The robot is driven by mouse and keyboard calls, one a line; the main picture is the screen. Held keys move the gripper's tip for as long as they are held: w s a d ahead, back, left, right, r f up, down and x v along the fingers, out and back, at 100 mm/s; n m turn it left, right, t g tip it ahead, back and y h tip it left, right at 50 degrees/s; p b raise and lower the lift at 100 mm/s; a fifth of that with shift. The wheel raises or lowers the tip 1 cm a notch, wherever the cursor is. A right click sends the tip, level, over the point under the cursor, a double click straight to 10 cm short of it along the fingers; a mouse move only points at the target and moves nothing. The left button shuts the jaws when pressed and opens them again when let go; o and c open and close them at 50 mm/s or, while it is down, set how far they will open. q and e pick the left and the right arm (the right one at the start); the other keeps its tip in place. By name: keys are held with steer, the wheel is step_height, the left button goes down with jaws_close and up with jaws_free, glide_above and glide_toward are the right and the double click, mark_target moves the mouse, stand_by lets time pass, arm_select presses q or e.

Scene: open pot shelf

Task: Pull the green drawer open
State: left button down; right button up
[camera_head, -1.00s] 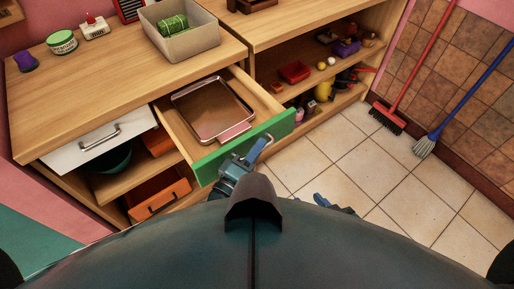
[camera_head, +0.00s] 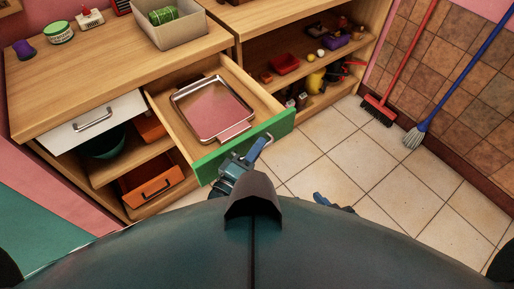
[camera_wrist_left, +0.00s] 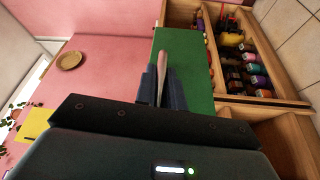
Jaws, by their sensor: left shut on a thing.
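The green drawer front (camera_head: 212,165) stands pulled out from the wooden cabinet, with its open box showing. A metal baking tray (camera_head: 205,110) lies inside. My left gripper (camera_head: 243,158) is at the outer face of the green front. In the left wrist view, its fingers (camera_wrist_left: 162,82) are shut on the pale bar handle (camera_wrist_left: 162,70) of the green front (camera_wrist_left: 190,65). My right gripper (camera_head: 326,201) shows only in part beyond my body's edge, and its fingers are hard to make out.
A white drawer (camera_head: 95,120) sits left of the green one, with an orange drawer (camera_head: 152,185) below. A grey bin (camera_head: 172,30) stands on the cabinet top. A red broom (camera_head: 380,108) and blue broom (camera_head: 415,135) lean at the right wall. The tiled floor (camera_head: 340,160) is clear.

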arm_select(q)
steer(key=c, duration=1.8)
jaws_free()
steer(key=shift+o, duration=0.2)
steer(key=v, duration=1.3)
steer(key=shift+s, duration=0.15)
